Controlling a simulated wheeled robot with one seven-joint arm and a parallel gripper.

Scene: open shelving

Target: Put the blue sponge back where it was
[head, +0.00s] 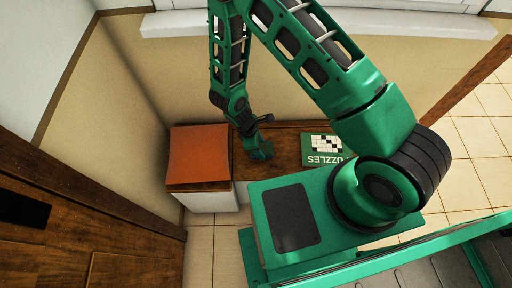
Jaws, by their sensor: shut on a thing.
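My gripper (262,149) is at the end of my green arm, low over or at the wooden top of a low bench (283,140). It is shut on a small dark bluish-green thing, which I take to be the blue sponge. The sponge is too small and too covered by the gripper to make out its outline. I cannot tell whether it touches the wood. No other blue sponge shows.
An orange-brown square cushion or box (199,155) lies on the bench to the left of my gripper. A green puzzle book (322,149) lies to the right, partly behind my arm. Bare wood shows between them. A wooden door or cabinet (85,235) stands at the left.

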